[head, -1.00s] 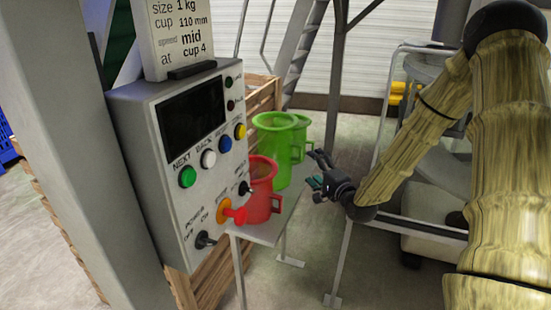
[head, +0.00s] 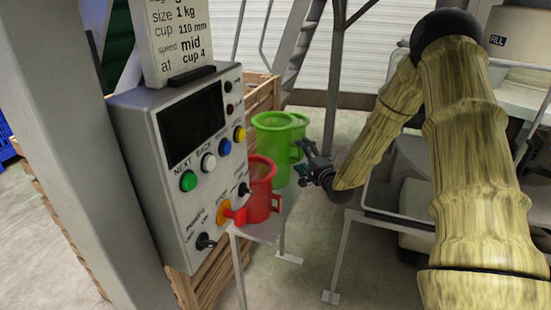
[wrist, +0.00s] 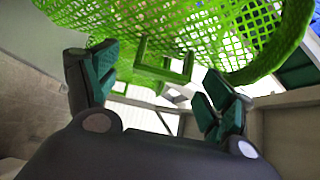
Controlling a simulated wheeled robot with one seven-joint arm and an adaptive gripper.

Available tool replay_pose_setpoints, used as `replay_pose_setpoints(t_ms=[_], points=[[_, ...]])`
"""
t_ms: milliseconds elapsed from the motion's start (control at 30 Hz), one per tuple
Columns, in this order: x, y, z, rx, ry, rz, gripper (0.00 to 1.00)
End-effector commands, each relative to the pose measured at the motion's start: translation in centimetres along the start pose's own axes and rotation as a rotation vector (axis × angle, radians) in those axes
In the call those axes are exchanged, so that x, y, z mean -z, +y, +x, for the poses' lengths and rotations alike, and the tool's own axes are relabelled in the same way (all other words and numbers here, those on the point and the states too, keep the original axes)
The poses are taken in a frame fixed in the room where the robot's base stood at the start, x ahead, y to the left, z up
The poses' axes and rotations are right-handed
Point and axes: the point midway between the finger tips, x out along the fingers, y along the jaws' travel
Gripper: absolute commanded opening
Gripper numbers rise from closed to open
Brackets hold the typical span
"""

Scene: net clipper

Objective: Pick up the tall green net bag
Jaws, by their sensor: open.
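Two green net bags, shaped like jugs, stand close together at the shelf in the head view. The left one (head: 270,140) has a wide rim, and part of the other (head: 299,125) shows behind my gripper. I cannot tell which is taller. In the wrist view, green mesh with a square handle (wrist: 163,62) fills the top, and a thick green rim (wrist: 285,50) curves at the right. My gripper (head: 303,166) is open and empty, just right of the green bags. In the wrist view its fingers (wrist: 155,88) are spread either side of the handle, apart from it.
A red jug-shaped bag (head: 261,190) stands on the narrow shelf (head: 262,230), left of my gripper, beside the control box (head: 190,160) with its buttons. A wooden crate (head: 263,92) is behind. Metal stair legs (head: 333,90) rise beyond. The floor to the right is partly clear.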

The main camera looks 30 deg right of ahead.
Motion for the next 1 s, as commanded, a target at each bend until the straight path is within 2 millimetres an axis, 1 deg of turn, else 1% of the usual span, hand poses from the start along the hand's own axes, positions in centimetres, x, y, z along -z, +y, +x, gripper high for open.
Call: replay_pose_setpoints(t_ms=[33, 167, 433, 567, 600, 667, 1000], points=[[-0.02, -0.14, 0.56, 0.0, -0.001, -0.002, 0.82], [-0.02, -0.09, 1.38, 0.001, 0.0, -0.001, 0.82], [-0.08, -0.03, 1.55, 0.001, 0.0, 0.0, 0.82], [-0.08, -0.04, 1.54, 0.001, 0.0, 0.0, 0.58], [-0.08, -0.04, 1.54, 0.001, 0.0, 0.0, 0.51], [-0.08, -0.04, 1.54, 0.001, 0.0, 0.0, 0.4], [-0.04, -0.08, 1.51, 0.0, 0.0, 0.0, 0.4]])
